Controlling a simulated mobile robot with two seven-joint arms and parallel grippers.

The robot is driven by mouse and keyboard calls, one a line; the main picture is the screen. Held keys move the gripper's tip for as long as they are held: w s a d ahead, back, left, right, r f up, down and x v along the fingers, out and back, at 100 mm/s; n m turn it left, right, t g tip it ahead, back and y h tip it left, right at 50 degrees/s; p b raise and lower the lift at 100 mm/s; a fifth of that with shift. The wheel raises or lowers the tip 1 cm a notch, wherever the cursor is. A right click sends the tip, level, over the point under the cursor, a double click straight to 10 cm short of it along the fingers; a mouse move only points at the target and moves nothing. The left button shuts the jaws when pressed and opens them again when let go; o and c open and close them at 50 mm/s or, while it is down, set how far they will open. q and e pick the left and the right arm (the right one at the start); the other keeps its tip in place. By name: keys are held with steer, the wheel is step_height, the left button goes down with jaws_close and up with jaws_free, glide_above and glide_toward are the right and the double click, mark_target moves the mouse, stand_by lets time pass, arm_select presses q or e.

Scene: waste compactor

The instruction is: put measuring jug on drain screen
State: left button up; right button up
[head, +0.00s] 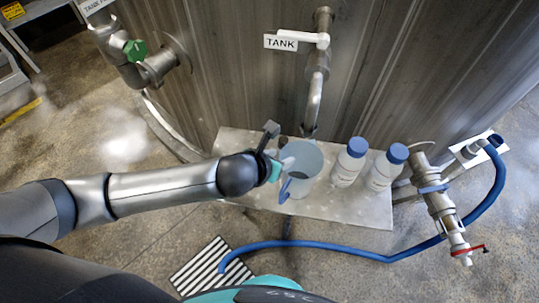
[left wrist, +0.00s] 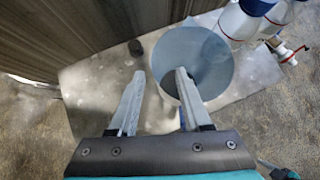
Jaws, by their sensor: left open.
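The measuring jug (head: 306,157) is a translucent blue-grey vessel with a blue handle, upright on a metal shelf below the tank outlet. In the left wrist view the jug (left wrist: 212,62) is seen from above. My left gripper (head: 282,166) is open at the jug's left side. In the left wrist view, one finger of my left gripper (left wrist: 157,75) lies left of the rim and the other overlaps the jug's opening; I cannot tell whether that finger is inside it. The drain screen (head: 205,268) is a striped grate on the floor, lower left. My right gripper is out of view.
Two white bottles with blue caps, a nearer-left one (head: 347,166) and another (head: 380,172), stand right of the jug on the metal shelf (head: 350,207). A blue hose (head: 345,249) runs across the floor to the screen. The tank outlet pipe (head: 315,95) hangs above the jug.

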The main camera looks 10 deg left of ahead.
arm_select(q)
steer(key=p+v, duration=0.1)
steer(key=v, duration=0.5)
steer(key=shift+s+r, duration=0.25)
steer(key=shift+s, duration=0.05)
